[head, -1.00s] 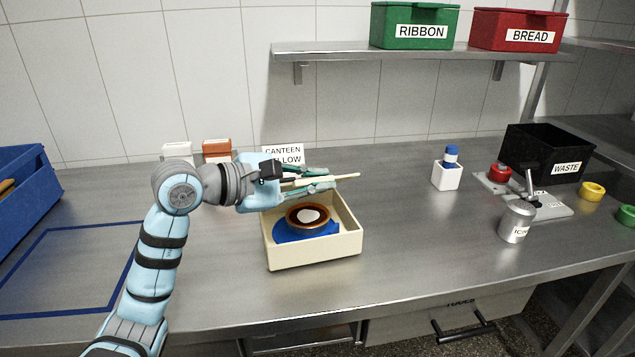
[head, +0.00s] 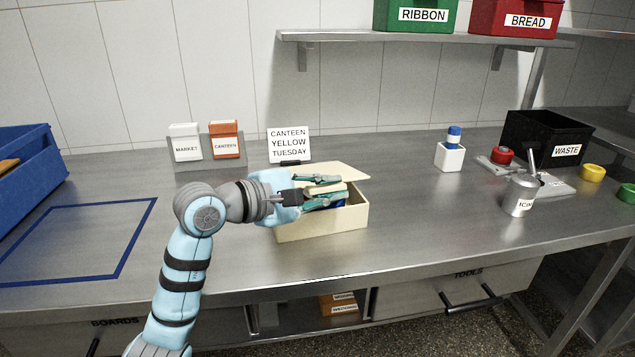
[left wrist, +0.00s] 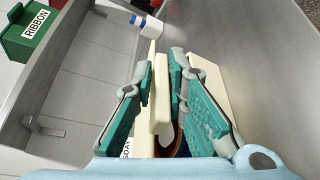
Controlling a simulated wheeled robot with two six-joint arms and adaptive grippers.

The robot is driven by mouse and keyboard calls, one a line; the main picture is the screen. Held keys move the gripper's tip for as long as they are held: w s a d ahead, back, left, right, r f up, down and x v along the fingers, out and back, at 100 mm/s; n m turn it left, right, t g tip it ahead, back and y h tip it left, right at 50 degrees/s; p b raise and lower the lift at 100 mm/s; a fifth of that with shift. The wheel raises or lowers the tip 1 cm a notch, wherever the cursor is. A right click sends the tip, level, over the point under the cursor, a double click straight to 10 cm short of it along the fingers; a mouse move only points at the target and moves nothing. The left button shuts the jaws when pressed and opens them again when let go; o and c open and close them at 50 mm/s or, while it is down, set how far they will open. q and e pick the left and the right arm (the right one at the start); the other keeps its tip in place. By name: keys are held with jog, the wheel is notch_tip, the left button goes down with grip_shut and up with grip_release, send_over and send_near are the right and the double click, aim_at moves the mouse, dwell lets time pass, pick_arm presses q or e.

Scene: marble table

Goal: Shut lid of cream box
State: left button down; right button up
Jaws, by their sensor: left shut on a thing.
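The cream box (head: 325,222) stands on the table with its lid (head: 345,171) raised at a tilt along its back side. My left gripper (head: 338,187) is over the box opening, its fingers closed on a cream bar-like part of the lid. In the left wrist view the cream lid part (left wrist: 161,105) lies between the teal finger pads. Inside the box, a bit of blue (head: 339,203) shows; the round brown-rimmed item with a white top is mostly hidden by the gripper. My right gripper is not in view.
A card sign (head: 289,145) stands behind the box, beside a holder with white and orange cards (head: 224,140). A blue bin (head: 30,165) is at left. A white cup (head: 449,157), an icing can (head: 519,196) and a black waste bin (head: 545,142) stand right. The front table is clear.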

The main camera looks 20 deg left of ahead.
pick_arm(q)
jog(key=shift+s+d+f+b, duration=0.15)
jog(key=shift+f+b, duration=0.15)
jog(key=shift+f, duration=0.85)
jog(key=shift+s+f+b, duration=0.15)
jog(key=shift+f+b, duration=0.45)
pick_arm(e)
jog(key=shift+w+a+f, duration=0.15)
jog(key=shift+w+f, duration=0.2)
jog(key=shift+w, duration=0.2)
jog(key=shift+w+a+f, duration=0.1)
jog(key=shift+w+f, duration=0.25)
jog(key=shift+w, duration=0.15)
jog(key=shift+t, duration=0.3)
pick_arm(q)
jog(key=c, duration=1.7)
grip_release()
